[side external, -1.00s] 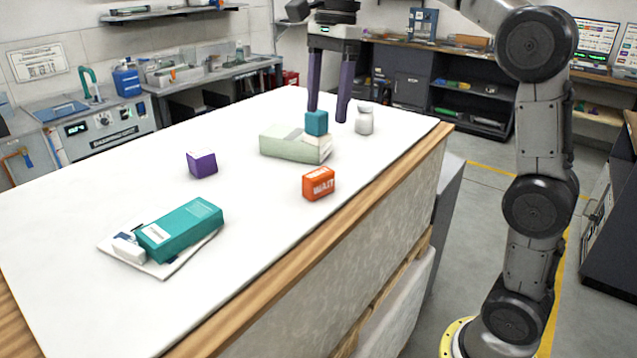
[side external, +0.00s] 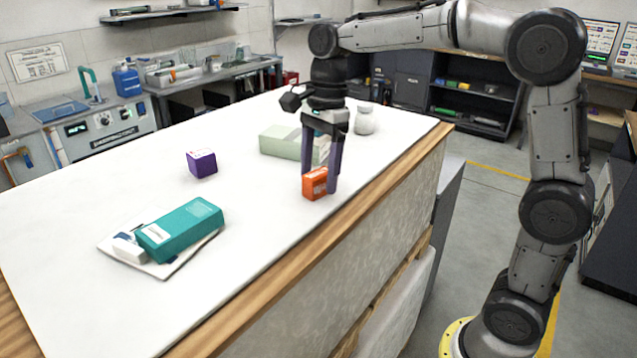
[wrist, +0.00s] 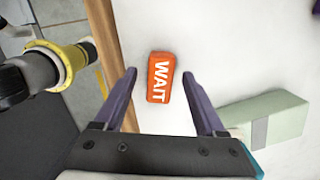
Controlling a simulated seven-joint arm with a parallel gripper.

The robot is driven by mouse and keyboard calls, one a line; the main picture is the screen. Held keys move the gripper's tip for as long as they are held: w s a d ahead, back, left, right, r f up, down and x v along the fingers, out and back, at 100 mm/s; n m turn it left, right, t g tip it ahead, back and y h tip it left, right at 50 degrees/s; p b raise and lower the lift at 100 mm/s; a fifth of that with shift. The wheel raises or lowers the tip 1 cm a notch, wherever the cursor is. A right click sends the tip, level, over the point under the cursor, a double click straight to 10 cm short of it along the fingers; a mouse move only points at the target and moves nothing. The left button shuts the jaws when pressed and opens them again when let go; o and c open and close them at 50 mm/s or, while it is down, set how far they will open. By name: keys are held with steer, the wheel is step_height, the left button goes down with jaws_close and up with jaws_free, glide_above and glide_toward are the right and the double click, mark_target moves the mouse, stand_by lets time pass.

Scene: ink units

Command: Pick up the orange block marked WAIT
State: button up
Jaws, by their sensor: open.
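The orange block (side external: 314,184) marked WAIT sits on the white tabletop near its wood-edged side. My gripper (side external: 320,180) points down over it, open, with its purple fingers low and one finger covering the block's right part. In the wrist view, the orange block (wrist: 161,78) lies with its white lettering up, between the two fingertips of my gripper (wrist: 159,73). There is a visible gap on each side, and neither finger appears to touch it. I cannot tell exactly how far down the fingers reach beside the block.
A pale green box (side external: 283,142) stands just behind my gripper, close to one finger in the wrist view (wrist: 270,115). A white jar (side external: 364,120) is beyond it. A purple cube (side external: 201,163) and a teal box (side external: 180,229) are to the left. Tabletop between them is clear.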

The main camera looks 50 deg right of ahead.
steer(key=shift+f, duration=0.5)
jaws_close()
steer(key=shift+r, duration=0.15)
